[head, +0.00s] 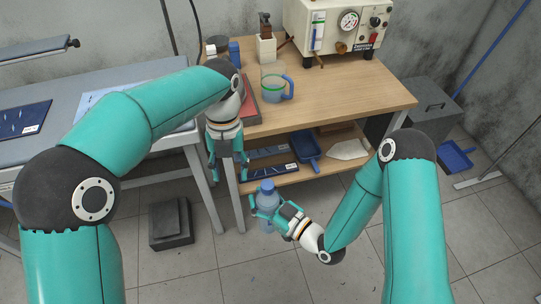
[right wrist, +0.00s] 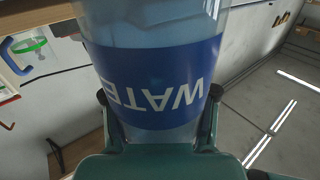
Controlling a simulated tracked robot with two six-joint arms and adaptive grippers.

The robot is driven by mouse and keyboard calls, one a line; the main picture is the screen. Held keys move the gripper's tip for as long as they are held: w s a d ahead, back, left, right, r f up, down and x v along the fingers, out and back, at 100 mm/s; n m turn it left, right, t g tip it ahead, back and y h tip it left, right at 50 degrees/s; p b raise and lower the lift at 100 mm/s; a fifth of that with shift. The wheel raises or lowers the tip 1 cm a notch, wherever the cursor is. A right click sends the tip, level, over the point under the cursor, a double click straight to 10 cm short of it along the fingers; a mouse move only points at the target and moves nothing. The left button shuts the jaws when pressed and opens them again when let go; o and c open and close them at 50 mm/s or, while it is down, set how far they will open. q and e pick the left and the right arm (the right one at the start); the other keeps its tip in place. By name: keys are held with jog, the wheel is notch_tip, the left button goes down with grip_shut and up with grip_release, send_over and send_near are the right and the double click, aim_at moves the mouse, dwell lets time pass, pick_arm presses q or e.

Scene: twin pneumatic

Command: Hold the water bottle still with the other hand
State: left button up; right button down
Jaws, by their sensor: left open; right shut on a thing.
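The water bottle (head: 267,201) is light blue with a blue cap and stands roughly upright in the air in front of the wooden table. My right gripper (head: 271,212) is shut on the bottle, around its body. In the right wrist view the bottle (right wrist: 150,70) fills the middle, with a dark blue label reading WATER upside down, and the fingers of my right gripper (right wrist: 160,120) press on both sides. My left gripper (head: 229,168) is open and empty, pointing down by the table's front left corner, above and left of the bottle and apart from it.
The wooden table (head: 370,88) carries a blue-green mug (head: 277,88), a soap-like dispenser (head: 265,42) and a machine with a gauge (head: 335,25). A grey box (head: 170,224) sits on the floor. Floor around the bottle is clear.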

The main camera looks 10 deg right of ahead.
pick_arm(q)
notch_tip(320, 180, up, 6)
jog(key=m+t, duration=0.2)
send_over(271, 182)
jog(key=shift+w+a, duration=0.25)
jog(key=shift+a, duration=0.1)
jog(key=shift+s+d, duration=0.2)
jog(key=shift+d, duration=0.1)
jog(key=shift+d+f, duration=0.1)
jog(key=shift+f, duration=0.15)
notch_tip(271, 182, down, 7)
jog(key=shift+f, duration=0.15)
